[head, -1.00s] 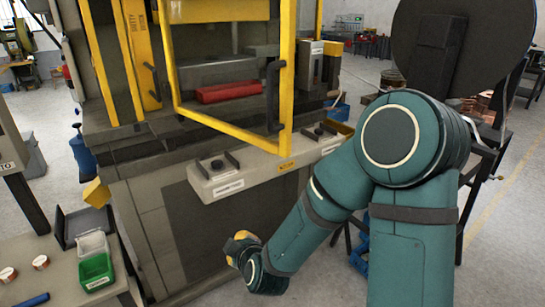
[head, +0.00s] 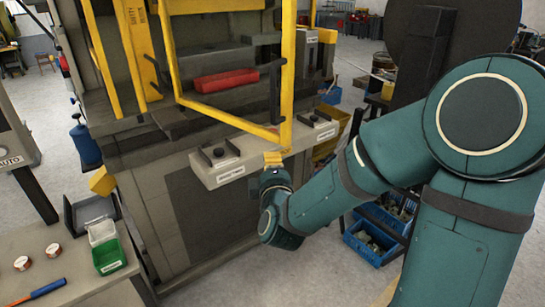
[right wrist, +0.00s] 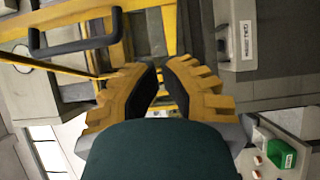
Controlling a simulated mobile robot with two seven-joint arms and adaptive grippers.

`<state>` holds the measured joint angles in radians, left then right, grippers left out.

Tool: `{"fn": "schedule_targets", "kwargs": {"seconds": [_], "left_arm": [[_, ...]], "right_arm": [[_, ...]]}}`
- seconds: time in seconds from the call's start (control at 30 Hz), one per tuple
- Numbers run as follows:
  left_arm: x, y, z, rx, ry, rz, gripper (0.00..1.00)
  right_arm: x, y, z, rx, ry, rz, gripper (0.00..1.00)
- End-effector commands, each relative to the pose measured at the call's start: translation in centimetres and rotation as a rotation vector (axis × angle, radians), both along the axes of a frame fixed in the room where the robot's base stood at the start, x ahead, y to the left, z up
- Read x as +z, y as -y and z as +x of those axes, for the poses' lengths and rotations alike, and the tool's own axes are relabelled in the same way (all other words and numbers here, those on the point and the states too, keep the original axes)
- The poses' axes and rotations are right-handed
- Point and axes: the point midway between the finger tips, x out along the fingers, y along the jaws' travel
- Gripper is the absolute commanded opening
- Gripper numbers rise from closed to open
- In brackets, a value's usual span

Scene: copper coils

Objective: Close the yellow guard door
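The yellow guard door (head: 228,119) is a yellow frame on the front of the press. It stands swung outward, with a black upright handle (head: 275,92) near its right post. The handle also shows at the upper left in the right wrist view (right wrist: 76,49). My right gripper (head: 273,158) is below the door's lower right corner, in front of the control ledge. In the right wrist view its yellow, dark-padded fingers (right wrist: 160,66) stand apart with a narrow gap at the tips. They hold nothing; the handle is off to their left. My left gripper is not in view.
A red block (head: 225,80) lies on the press bed behind the door frame. The control ledge (head: 232,170) juts out below. A side table with a green bin (head: 109,255) stands at lower left. Blue bins (head: 371,243) sit at right, behind my right arm.

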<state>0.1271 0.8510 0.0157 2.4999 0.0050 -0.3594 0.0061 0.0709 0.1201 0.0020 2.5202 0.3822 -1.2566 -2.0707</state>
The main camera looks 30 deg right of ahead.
Motion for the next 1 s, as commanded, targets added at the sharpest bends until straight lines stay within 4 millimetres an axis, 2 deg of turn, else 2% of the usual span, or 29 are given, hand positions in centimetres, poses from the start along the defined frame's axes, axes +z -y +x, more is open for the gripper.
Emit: {"fn": "schedule_targets", "kwargs": {"seconds": [0.03,0.1,0.4,0.63,1.0], "left_arm": [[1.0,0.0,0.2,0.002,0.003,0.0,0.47],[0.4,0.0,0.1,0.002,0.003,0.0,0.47],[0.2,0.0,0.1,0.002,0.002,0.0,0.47],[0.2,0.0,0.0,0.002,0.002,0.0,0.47],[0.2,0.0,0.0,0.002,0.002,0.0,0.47]], "right_arm": [[0.3,0.2,0.4,0.001,-0.003,0.0,0.0],[0.0,0.9,1.8,-0.001,0.0,0.001,0.0],[-0.1,3.5,7.1,0.0,0.0,0.001,0.0],[-0.1,6.4,7.9,-0.001,0.0,0.002,0.0],[-0.1,7.2,8.2,0.002,0.0,0.001,0.0]]}}
